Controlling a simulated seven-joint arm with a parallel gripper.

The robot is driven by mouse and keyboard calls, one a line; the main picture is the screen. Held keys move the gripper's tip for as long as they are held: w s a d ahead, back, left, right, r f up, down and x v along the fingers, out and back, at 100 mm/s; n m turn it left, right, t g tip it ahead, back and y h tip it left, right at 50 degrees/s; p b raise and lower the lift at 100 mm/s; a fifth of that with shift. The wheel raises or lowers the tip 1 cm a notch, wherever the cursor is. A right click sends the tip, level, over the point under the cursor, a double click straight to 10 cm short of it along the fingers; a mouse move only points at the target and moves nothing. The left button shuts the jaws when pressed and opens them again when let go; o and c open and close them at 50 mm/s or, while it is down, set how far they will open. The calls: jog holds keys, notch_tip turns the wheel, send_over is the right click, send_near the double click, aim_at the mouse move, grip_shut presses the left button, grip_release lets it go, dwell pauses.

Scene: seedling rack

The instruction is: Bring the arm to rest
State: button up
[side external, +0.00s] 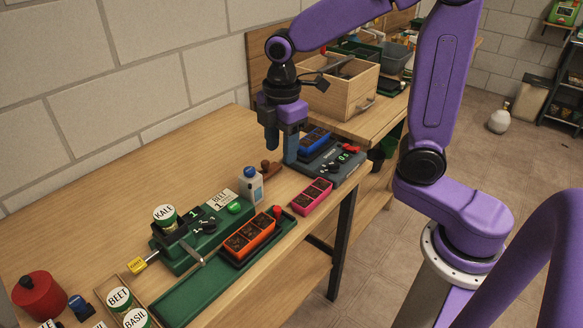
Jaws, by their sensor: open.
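My gripper (281,150) is open, with its two fingers pointing down over the far part of the bench. Nothing shows between the fingers. It is just left of a dark grey device (335,172) with red and green lights and a blue seedling tray (313,138) on it. One finger overlaps the tray's near side in the picture, so I cannot tell the gap.
A pink tray (312,197), white bottle (251,185) and wooden-handled tool (268,169) stand near below. An orange tray (250,238) sits on a green base by a green machine with a KALE tin (165,215). A wooden crate (340,92) stands behind.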

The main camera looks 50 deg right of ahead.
jog(key=s+d+f+m, duration=0.1)
jog(key=s, duration=1)
jog(key=s+d+f+m, duration=0.1)
jog(key=s+d+m, duration=0.1)
jog(key=s, duration=0.8)
jog(key=shift+s, duration=0.35)
